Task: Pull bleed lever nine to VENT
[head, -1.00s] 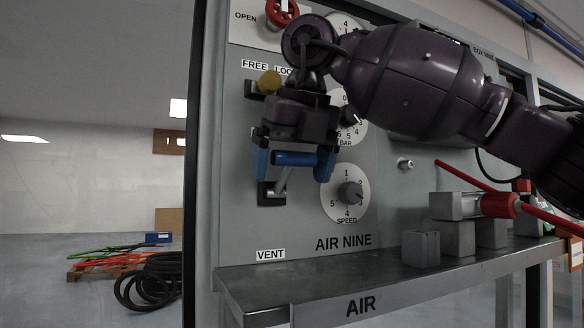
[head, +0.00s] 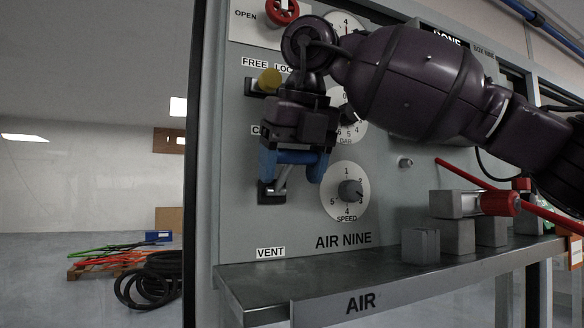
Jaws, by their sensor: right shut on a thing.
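The handle stands near the upper label, well above VENT. My left gripper is not in view.
A speed dial (head: 350,190) is just right of the lever. A yellow knob (head: 270,80) and a red valve wheel (head: 282,10) are above. A metal shelf (head: 380,280) juts out below, carrying grey blocks (head: 420,246) and a red-handled tool (head: 498,203).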

